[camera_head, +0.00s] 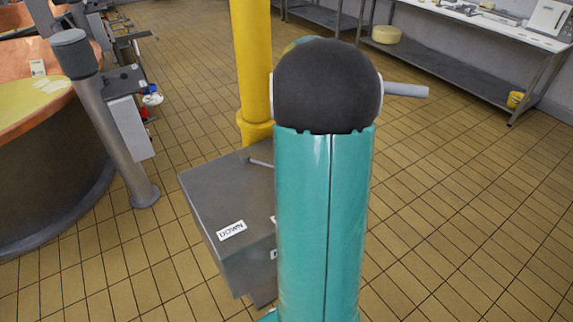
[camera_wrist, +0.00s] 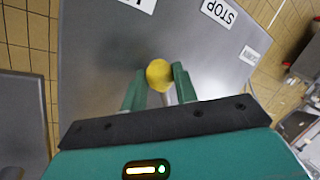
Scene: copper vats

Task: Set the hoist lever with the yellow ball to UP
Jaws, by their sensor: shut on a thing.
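The yellow ball (camera_wrist: 159,75) of the hoist lever shows in the wrist view, between the two green fingers of my gripper (camera_wrist: 160,82). The fingers are shut on the lever at the ball, and a short pale piece of its shaft (camera_wrist: 168,97) shows below it. The grey hoist box (camera_head: 225,190) stands in the middle of the head view, with a DOWN label (camera_head: 231,231) on it. My teal arm hides the ball, my gripper and the right part of the box there. The wrist view shows a STOP label (camera_wrist: 218,12) and a cut-off label (camera_wrist: 140,3) on the grey panel (camera_wrist: 100,50).
A yellow post (camera_head: 253,60) rises behind the box. A copper vat (camera_head: 35,120) and a grey post (camera_head: 120,140) stand at the left. A long bench (camera_head: 460,75) runs along the back right. Tiled floor at the right is clear.

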